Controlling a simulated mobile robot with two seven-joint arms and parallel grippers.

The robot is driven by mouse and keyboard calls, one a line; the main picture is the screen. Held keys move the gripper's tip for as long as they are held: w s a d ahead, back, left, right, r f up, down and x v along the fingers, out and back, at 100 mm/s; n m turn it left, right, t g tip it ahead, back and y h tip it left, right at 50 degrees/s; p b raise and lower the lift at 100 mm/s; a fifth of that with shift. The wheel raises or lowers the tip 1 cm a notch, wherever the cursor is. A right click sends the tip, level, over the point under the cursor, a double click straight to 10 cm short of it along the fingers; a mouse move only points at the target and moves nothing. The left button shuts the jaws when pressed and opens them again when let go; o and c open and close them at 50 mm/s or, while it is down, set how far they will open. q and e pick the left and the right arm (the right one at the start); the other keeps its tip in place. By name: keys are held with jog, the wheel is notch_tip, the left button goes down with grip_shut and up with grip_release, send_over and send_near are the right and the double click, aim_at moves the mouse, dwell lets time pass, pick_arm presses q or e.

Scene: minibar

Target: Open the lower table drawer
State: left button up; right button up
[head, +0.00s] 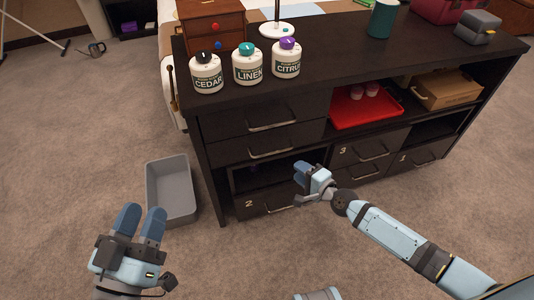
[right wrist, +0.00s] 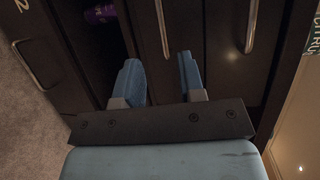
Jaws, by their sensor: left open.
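The dark table has two stacked drawers at its left. The upper table drawer (head: 235,123) and lower table drawer (head: 232,149) look shut. The lower drawer's metal bar handle (head: 270,155) also shows in the right wrist view (right wrist: 162,28). My right gripper (head: 300,173) is in front of the table, just below and right of that handle. In the right wrist view its fingers (right wrist: 157,64) are apart and empty, with the lower handle ahead between their directions; contact cannot be told. My left gripper (head: 141,216) is open and empty, left of the table over the floor.
Below are an open compartment with a purple item (right wrist: 100,13) and drawer 2 (head: 262,204). Drawers 3 (head: 345,165) and 1 (head: 425,152) are to the right. A grey bin (head: 171,190) stands on the floor. CEDAR, LINEN and CITRUS bottles (head: 247,66) stand on top.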

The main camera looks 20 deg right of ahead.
aim_at(273, 152)
jog(key=b+x, duration=0.2)
jog(key=x, duration=1.1)
jog(key=shift+f+b, duration=0.1)
jog(key=shift+b, duration=0.3)
pick_arm(q)
jog(key=f, duration=0.1)
jog(key=f+g, duration=0.1)
jog(key=f, duration=0.1)
jog(key=shift+w+d+f+g, duration=0.1)
jog(key=shift+d+f+g, duration=0.2)
jog(key=shift+f, duration=0.1)
jog(key=shift+a, duration=0.1)
pick_arm(e)
grip_shut()
